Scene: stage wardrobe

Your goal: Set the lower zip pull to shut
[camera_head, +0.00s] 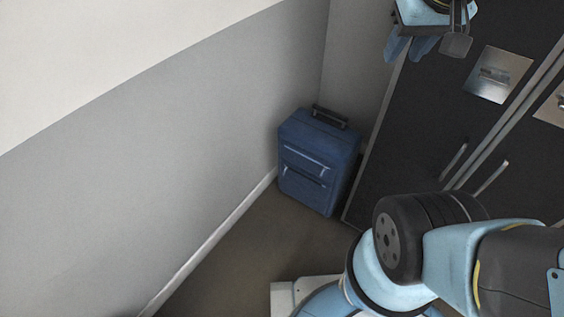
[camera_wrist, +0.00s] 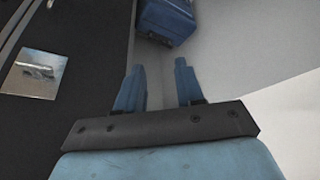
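A blue suitcase (camera_head: 305,203) stands upright on the floor in the corner, with two slanting zip lines on its front. The lower zip (camera_head: 303,176) runs below the upper zip (camera_head: 305,157). Its pull is too small to make out, so I cannot tell where along the zip it sits. In the wrist view part of the suitcase (camera_wrist: 168,20) shows at the top, beyond the fingertips. My gripper (camera_head: 407,52) is high up beside the cabinet doors, well apart from the suitcase. The wrist view shows my gripper (camera_wrist: 158,75) open, with nothing between its two fingers.
Dark cabinet doors (camera_head: 415,150) with long handles and a metal plate (camera_head: 498,74) stand right of the suitcase. A grey wall (camera_head: 190,140) with a white skirting board (camera_head: 215,235) runs along the left. The brown floor (camera_head: 265,240) before the suitcase is clear.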

